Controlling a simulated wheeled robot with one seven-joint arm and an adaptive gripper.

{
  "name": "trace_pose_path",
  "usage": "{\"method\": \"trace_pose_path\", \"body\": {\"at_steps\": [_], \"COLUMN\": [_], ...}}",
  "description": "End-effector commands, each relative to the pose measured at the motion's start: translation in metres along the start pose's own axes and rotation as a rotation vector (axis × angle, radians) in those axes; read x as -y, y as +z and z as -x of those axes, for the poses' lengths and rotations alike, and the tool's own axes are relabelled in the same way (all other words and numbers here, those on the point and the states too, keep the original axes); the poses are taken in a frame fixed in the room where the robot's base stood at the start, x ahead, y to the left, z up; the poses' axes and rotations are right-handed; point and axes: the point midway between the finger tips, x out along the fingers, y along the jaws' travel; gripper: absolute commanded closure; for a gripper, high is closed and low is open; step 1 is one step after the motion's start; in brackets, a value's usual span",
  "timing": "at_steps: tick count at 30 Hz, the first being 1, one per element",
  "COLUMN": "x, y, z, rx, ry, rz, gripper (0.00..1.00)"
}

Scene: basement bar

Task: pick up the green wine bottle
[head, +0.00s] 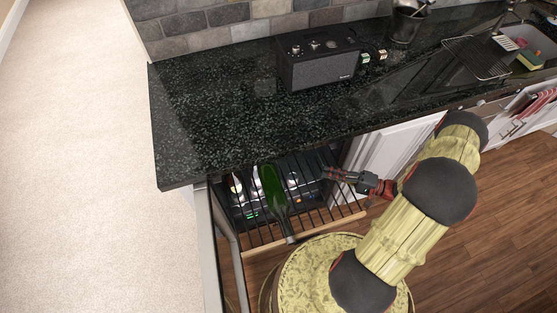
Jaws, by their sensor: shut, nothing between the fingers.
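The green wine bottle (273,189) lies on a pulled-out slatted rack (305,224) of the low cooler under the counter. Its neck points toward the front edge of the rack and toward me. My gripper (328,173) is at the right side of the rack, to the right of the bottle and apart from it. Its fingers point left and look shut with nothing between them. The underside of the bottle is hidden.
The black stone counter (205,125) overhangs the cooler. An open door (209,245) stands at the left of the rack. A white cabinet (385,160) is at the right. A black speaker (318,62), a metal bucket (407,22) and a drying rack (477,57) stand on the counter.

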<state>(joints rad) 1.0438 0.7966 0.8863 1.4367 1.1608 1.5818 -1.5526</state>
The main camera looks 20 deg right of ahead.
Motion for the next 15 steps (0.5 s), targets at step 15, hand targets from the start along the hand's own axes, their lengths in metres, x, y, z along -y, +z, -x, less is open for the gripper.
{"method": "trace_pose_path", "body": {"at_steps": [15], "x": [-0.001], "y": [0.002], "z": [-0.098], "rx": [0.008], "ry": [0.002], "rz": [-0.003], "gripper": [1.0]}}
